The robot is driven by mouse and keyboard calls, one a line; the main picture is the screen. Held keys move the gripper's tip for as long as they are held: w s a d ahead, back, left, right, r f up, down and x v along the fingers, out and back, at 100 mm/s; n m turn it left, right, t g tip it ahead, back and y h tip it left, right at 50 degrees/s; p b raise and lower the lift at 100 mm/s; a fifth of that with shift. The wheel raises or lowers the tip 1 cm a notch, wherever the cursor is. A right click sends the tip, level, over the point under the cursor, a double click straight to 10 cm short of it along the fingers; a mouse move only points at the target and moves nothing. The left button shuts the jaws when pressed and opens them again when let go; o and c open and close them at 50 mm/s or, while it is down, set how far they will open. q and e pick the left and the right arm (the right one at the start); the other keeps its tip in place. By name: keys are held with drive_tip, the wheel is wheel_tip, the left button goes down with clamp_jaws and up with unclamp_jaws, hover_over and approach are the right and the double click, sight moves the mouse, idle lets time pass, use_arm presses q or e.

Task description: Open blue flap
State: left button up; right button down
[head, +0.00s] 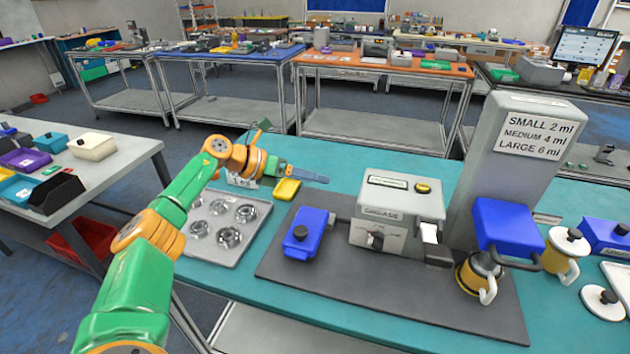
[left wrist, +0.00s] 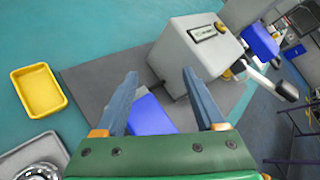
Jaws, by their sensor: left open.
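A blue flap-like block (head: 301,243) with a dark knob lies on the dark mat, left of the grey grease machine (head: 382,234). In the left wrist view, the blue block (left wrist: 150,113) shows between and below my fingers, partly hidden by the gripper body. The grease machine (left wrist: 190,55) stands just beyond it. My left gripper (head: 318,178) is above the bench, behind the blue block in the head view. Its fingers are apart and empty in the left wrist view (left wrist: 160,74). A second blue block (head: 508,228) sits on the tall grey dispenser. My right gripper is out of view.
A yellow tray (head: 286,190) and a metal tray (head: 212,257) with several round metal parts lie left of the mat (head: 400,310). The tall dispenser (head: 520,150) stands right, with a yellow mug (head: 470,279) below its blue block. The teal bench behind the machine is clear.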

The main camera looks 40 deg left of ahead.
use_arm(q)
drive_tip(key=b+v, duration=0.1)
drive_tip(key=v, duration=0.5)
drive_tip(key=shift+f+b, duration=0.1)
drive_tip(key=shift+b, duration=0.2)
